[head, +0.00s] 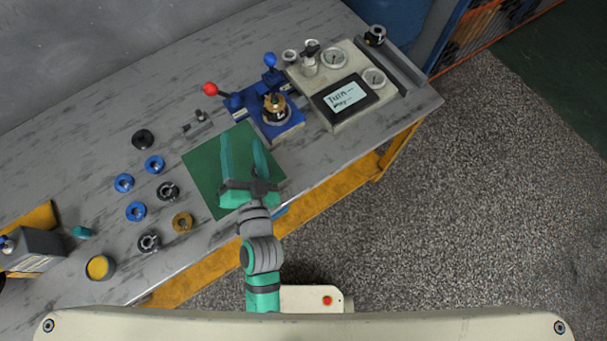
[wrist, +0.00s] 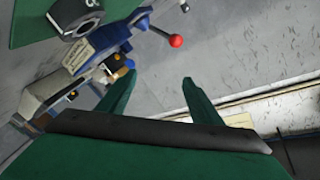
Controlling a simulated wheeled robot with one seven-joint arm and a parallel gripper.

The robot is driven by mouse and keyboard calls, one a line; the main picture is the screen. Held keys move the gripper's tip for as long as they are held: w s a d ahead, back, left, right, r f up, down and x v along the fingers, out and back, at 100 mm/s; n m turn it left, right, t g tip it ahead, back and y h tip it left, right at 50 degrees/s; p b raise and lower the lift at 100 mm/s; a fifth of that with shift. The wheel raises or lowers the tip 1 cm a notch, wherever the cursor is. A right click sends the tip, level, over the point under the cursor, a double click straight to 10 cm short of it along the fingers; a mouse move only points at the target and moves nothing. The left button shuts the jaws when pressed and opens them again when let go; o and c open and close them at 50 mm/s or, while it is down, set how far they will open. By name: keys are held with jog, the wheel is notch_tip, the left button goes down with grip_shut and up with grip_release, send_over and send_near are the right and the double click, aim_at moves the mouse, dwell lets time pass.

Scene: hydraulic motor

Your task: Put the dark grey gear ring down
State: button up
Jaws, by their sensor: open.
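My gripper (head: 242,140) is open over the green mat (head: 205,165), with nothing visible between its fingers. Its two fingers also show in the wrist view (wrist: 155,92), apart and empty. Two dark toothed rings lie flat on the grey bench left of the mat: an upper dark ring (head: 167,191) and a lower dark grey ring (head: 149,243). I cannot tell which is the dark grey gear ring. A smooth black disc (head: 143,140) lies farther back. My gripper hides part of the mat.
A blue fixture (head: 290,126) with red and blue lever knobs holds a dark round part right of the mat. Several blue rings (head: 136,211) and a brass ring (head: 182,222) lie to the left. A gauge panel (head: 357,118) stands at right.

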jog(key=s+d+f+n+h, duration=0.2)
jog(key=s+d+f, duration=0.1)
jog(key=s+d, duration=0.4)
jog(key=s+d+f+n+g+h, duration=0.1)
jog(key=s+d, duration=0.6)
jog(key=s, duration=0.7)
notch_tip(320, 180, down, 2)
jog(key=n+h, duration=0.1)
jog(key=n, duration=0.1)
jog(key=shift+s+d+f+n+g, duration=0.25)
jog(key=shift+s+d+n+g, duration=0.05)
jog(key=shift+d, duration=0.05)
